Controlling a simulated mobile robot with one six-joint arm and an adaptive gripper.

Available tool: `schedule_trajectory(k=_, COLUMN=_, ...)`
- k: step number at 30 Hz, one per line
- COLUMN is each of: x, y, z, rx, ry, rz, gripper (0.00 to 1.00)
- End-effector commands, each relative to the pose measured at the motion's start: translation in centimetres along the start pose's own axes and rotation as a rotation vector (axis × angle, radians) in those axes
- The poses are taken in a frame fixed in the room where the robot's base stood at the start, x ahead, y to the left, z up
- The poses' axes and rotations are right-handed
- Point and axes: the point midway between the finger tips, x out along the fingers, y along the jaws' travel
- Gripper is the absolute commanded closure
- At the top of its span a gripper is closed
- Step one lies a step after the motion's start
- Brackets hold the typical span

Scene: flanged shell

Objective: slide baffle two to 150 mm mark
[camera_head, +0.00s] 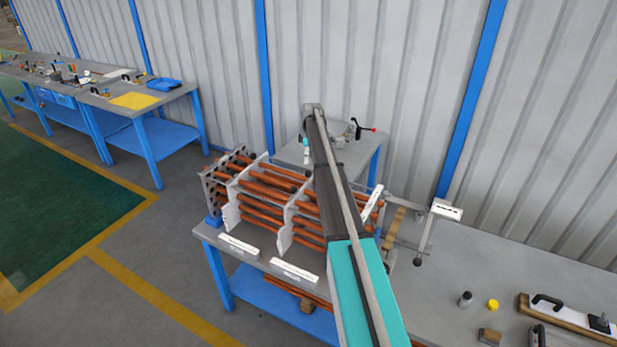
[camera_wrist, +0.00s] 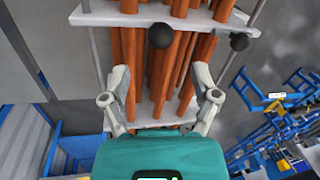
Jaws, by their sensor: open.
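Copper-coloured tubes (camera_head: 265,190) form a bundle on the bench, running through white baffle plates. One white plate (camera_head: 232,208) is near the left end and a second (camera_head: 289,224) is near the middle; I cannot read which is numbered two. In the wrist view, my gripper (camera_wrist: 160,85) is open, with its fingers on either side of the tubes (camera_wrist: 158,70). A white plate (camera_wrist: 150,112) lies crosswise between the fingers, close to the palm; contact cannot be told. Another plate (camera_wrist: 112,14) with round black knobs (camera_wrist: 160,35) is farther up. My arm hides my gripper in the head view.
A holed end plate (camera_head: 212,192) stands at the bundle's left end. White label strips (camera_head: 238,245) and (camera_head: 295,271) lie along the bench front. A post with a white sign (camera_head: 446,209) stands to the right. Small parts (camera_head: 492,305) lie on the right bench.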

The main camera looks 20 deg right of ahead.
Motion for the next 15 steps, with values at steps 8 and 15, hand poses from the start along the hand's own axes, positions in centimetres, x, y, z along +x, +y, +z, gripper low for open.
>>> schedule_trajectory(k=8, x=2.5, y=0.0, z=0.0, rx=0.0, ry=0.0, rz=0.0, gripper=0.22)
schedule_trajectory(k=15, x=4.4, y=0.0, z=0.0, rx=0.0, ry=0.0, rz=0.0, gripper=0.22)
